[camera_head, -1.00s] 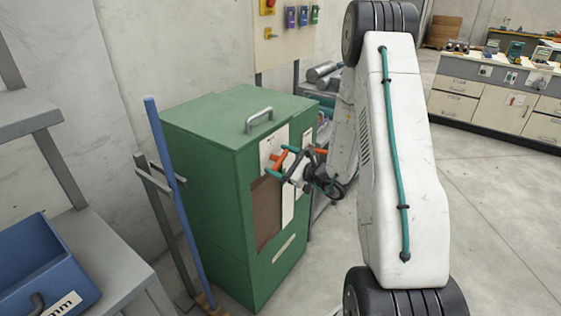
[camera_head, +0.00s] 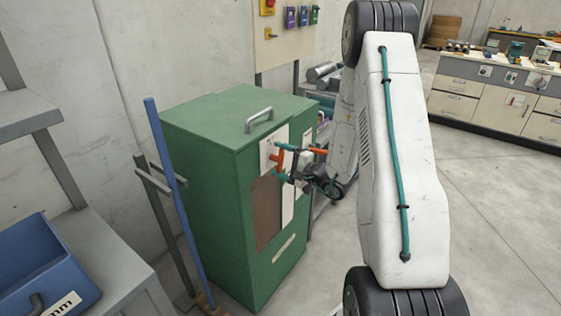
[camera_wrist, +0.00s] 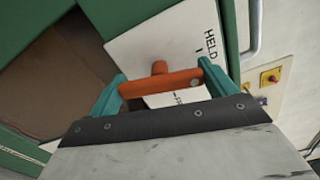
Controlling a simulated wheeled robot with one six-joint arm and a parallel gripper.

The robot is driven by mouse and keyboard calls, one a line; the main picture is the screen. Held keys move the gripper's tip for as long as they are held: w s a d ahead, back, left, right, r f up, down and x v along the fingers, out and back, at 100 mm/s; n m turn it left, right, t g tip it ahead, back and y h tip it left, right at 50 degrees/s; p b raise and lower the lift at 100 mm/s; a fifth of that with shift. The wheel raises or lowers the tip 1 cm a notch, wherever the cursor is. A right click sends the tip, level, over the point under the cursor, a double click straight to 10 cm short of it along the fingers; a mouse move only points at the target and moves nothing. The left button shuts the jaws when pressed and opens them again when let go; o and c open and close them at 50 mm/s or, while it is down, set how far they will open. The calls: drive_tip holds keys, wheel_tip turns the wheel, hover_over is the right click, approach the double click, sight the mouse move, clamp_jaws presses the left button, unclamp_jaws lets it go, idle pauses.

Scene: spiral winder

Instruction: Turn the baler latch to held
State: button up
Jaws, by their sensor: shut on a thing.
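The green baler (camera_head: 205,165) stands against the wall. Its latch is an orange bar handle (camera_wrist: 160,83) on a short orange stem, mounted on a white plate (camera_wrist: 150,45) on the baler front. The plate reads HELD beside a short mark; a second label lies partly hidden behind the handle. My gripper (camera_wrist: 163,76) is shut on the orange handle, with one teal finger at each end of the bar. In the head view my gripper (camera_head: 282,162) is at the upper front of the baler, and the handle looks close to upright there.
A grey handle (camera_head: 260,119) is on the baler top. A blue pole (camera_head: 172,190) leans beside the baler. A blue bin (camera_head: 45,265) sits on a bench at left. A panel with a red button (camera_head: 270,4) hangs behind. Open floor lies at right.

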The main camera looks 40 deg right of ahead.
drive_tip(key=shift+n, duration=1.1)
drive_tip(key=o, duration=0.9)
drive_tip(key=shift+c, duration=0.2)
drive_tip(key=v, duration=0.7)
drive_tip(key=shift+s, duration=0.4)
drive_tip(key=shift+d, duration=0.1)
